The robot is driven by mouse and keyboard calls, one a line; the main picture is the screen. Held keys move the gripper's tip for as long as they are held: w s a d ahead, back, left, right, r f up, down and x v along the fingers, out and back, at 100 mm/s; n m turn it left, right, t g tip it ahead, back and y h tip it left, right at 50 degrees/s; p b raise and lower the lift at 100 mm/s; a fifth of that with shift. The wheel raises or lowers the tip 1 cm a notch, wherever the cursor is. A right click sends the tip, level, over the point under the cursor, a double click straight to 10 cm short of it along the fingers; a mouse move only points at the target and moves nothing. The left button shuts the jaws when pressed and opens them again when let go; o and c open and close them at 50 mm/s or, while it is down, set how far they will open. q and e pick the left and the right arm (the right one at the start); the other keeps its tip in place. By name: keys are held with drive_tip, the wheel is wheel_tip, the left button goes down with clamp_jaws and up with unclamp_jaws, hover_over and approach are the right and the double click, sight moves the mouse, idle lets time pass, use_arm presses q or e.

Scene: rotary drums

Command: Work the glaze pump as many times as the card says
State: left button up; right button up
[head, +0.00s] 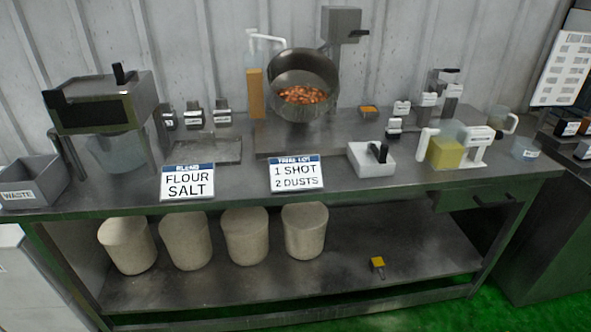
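A clear bottle with amber contents (256,95) and a white pump head with a long spout (266,37) stands at the back of the bench; it looks like the glaze pump. The spout reaches right, toward the tilted metal drum (303,72), which holds reddish-brown pieces (303,95). A card (296,175) at the bench's front edge reads "1 SHOT 2 DUSTS" under a small heading. Neither of my grippers is in view.
Another card (188,183) reads "FLOUR SALT". A waste bin (33,186) and hopper machine (98,100) stand left. A white block with a black handle (371,159) and a yellow-filled container (445,152) stand right.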

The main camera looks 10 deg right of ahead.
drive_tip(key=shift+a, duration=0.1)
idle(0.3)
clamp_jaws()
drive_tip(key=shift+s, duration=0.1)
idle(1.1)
